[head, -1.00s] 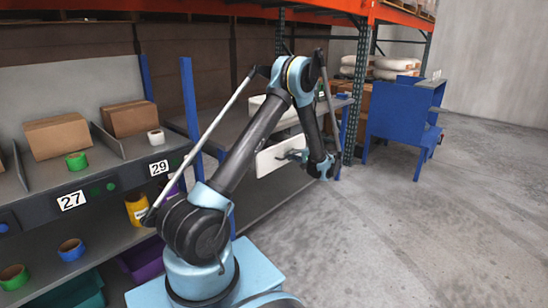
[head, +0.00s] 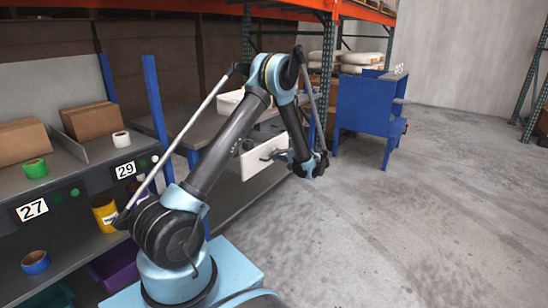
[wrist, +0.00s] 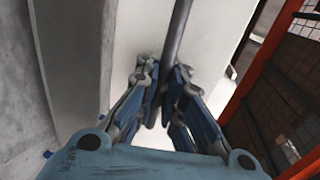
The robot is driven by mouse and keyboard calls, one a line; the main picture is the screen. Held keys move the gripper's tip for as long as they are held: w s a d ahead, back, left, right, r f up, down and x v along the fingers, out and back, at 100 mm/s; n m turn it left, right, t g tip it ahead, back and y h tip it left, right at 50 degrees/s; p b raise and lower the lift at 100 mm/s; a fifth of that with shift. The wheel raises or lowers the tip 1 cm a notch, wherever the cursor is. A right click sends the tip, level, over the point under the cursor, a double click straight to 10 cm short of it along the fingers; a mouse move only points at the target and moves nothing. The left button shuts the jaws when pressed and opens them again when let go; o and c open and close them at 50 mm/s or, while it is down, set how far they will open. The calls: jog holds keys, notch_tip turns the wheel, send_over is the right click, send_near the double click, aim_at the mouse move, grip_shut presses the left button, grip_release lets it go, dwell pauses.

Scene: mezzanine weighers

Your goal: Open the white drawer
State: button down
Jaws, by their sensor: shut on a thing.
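The white drawer's front panel (head: 252,167) shows in the head view below the grey bench top, standing out from the bench. My gripper (head: 268,157) is at the face of this panel, coming from the right. In the wrist view the white panel (wrist: 133,35) fills the upper middle, with a grey bar handle (wrist: 181,25) running down it. My gripper (wrist: 163,92) is shut on the handle, its fingers on both sides of the bar. My arm hides part of the drawer's right side in the head view.
A white bin (head: 229,102) sits on the bench top. At left is a shelf with cardboard boxes (head: 90,121) and tape rolls. A blue stand (head: 362,107) is beyond the bench. An orange rack (wrist: 277,75) is close at right in the wrist view. The concrete floor (head: 400,210) is clear at right.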

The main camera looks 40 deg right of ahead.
jog(key=c, duration=1.7)
grip_release()
jog(key=shift+a, duration=0.1)
jog(key=v, duration=1.2)
